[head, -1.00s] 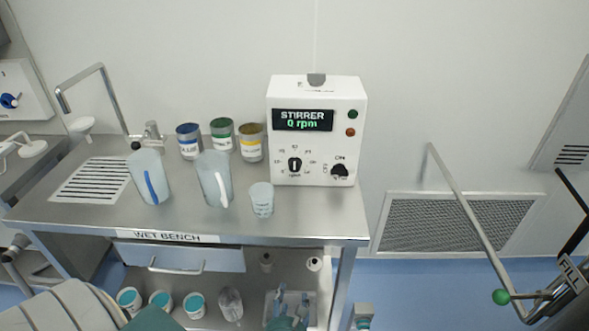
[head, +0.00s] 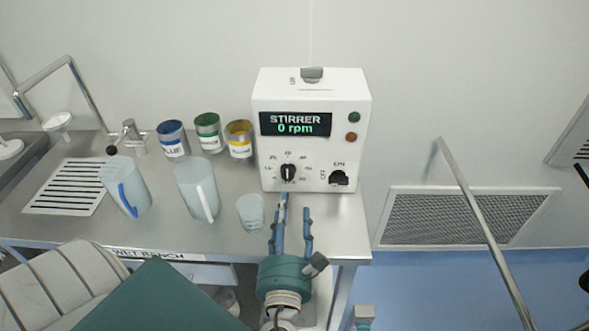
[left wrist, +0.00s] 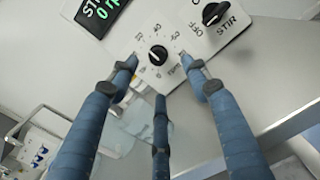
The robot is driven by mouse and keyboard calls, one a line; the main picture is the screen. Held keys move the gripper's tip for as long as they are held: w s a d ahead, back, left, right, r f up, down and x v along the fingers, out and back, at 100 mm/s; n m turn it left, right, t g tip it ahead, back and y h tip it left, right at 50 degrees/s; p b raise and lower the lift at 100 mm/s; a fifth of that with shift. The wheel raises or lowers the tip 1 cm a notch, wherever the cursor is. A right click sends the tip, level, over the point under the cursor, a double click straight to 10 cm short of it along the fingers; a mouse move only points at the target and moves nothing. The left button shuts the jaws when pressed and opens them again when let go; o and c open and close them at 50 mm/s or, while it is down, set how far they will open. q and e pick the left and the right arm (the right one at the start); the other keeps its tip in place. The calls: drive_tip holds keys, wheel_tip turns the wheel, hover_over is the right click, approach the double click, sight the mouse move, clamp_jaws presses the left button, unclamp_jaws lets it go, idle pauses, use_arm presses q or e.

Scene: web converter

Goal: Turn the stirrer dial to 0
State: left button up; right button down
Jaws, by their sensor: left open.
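The white stirrer unit (head: 350,90) stands at the back of the wet bench, its display (head: 296,124) reading "STIRRER 0 rpm". The black stirrer dial (head: 288,172) sits low on its front inside a ring of numbers. In the left wrist view the dial (left wrist: 158,55) shows between the fingertips; I cannot read its exact setting. My left gripper (head: 295,205) is open and empty, with blue fingers pointing up at the panel just below the dial. In the left wrist view the gripper (left wrist: 160,62) spans the dial without visible contact. My right gripper is out of view.
A black on/off switch (head: 339,178) sits right of the dial. A small cup (head: 250,212) stands just left of my gripper, with two jugs (head: 197,190) (head: 125,186) farther left. Blue, green and yellow cans (head: 240,139) stand behind. The bench's right edge is close.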

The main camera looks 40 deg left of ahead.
sight(287, 176)
use_arm(q)
drive_tip(key=x, duration=0.3)
drive_tip(key=a+p+x, duration=0.1)
drive_tip(key=x, duration=0.2)
drive_tip(key=p+x, duration=0.1)
drive_tip(key=x, duration=0.2)
drive_tip(key=shift+a, duration=0.35)
drive_tip(key=shift+w+a, duration=0.1)
drive_tip(key=shift+w, duration=0.15)
drive_tip(key=shift+w+d+f, duration=0.1)
drive_tip(key=shift+w+d, duration=0.1)
drive_tip(key=shift+d, duration=0.05)
drive_tip(key=shift+s, duration=0.5)
drive_tip(key=c, duration=1.1)
drive_tip(key=shift+c, duration=0.3)
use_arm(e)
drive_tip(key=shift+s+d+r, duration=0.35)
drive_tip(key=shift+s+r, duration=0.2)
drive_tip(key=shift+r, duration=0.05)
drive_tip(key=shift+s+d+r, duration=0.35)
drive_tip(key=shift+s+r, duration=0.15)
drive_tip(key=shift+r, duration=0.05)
